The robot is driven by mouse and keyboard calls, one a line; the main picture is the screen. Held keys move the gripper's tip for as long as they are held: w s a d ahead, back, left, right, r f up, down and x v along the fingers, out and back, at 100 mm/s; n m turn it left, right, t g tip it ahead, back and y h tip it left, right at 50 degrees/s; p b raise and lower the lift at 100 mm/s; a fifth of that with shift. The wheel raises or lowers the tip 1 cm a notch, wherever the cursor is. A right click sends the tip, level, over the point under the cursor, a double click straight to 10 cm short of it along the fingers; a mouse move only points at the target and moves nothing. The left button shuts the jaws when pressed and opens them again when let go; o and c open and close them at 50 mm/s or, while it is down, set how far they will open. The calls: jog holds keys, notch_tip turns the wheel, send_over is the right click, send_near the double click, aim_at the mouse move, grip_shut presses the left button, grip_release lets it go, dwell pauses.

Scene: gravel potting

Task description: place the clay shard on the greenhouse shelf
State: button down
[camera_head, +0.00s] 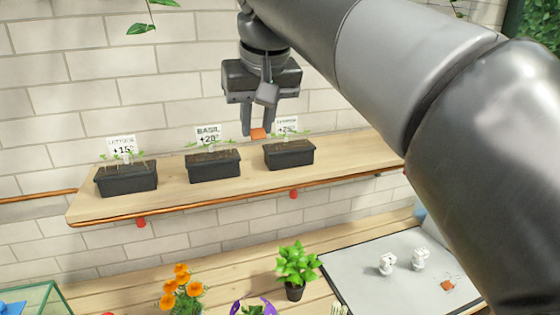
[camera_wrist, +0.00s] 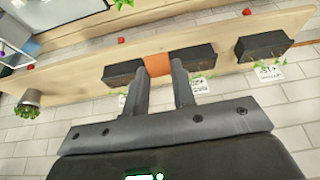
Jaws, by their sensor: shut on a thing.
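The clay shard (camera_head: 258,133) is a small orange-brown piece held between the fingertips of my gripper (camera_head: 257,130). In the wrist view the shard (camera_wrist: 157,65) shows as an orange block between the two fingers of my gripper (camera_wrist: 160,72), which are shut on it. The greenhouse shelf (camera_head: 350,160) is a long light-wood board on the white brick wall, and it also shows in the wrist view (camera_wrist: 225,48). In the head view the shard appears over the shelf's back part, between the basil and right-hand planters. Its exact height above the board cannot be told.
Black planters labelled lettuce (camera_head: 126,180), basil (camera_head: 213,166) and a third (camera_head: 289,155) stand on the shelf with upright signs. Bare board lies left of and between them. Below, a wooden bench holds orange flowers (camera_head: 181,290), a potted plant (camera_head: 296,270) and a grey tray (camera_head: 375,280).

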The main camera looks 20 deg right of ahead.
jog(key=w+d+m, duration=0.1)
jog(key=w+d, duration=0.2)
jog(key=d, duration=0.3)
jog(key=w+d+r+m+h, duration=0.1)
jog(key=w+d, duration=0.2)
jog(key=d, duration=0.3)
jog(key=w+d+m, duration=0.1)
jog(key=w+d, duration=0.3)
jog(key=d, duration=0.3)
jog(key=s+d+f+m, duration=0.1)
jog(key=s+d+m, duration=0.1)
jog(key=d, duration=1.9)
jog(key=h, duration=0.1)
send_over(353, 154)
jog(key=s, duration=0.1)
notch_tip(353, 154, down, 12)
jog(key=shift+s+a+f, duration=0.1)
jog(key=shift+a, duration=0.05)
jog(key=shift+f, duration=2.05)
jog(key=shift+f, duration=0.1)
jog(key=c, duration=1.2)
grip_release()
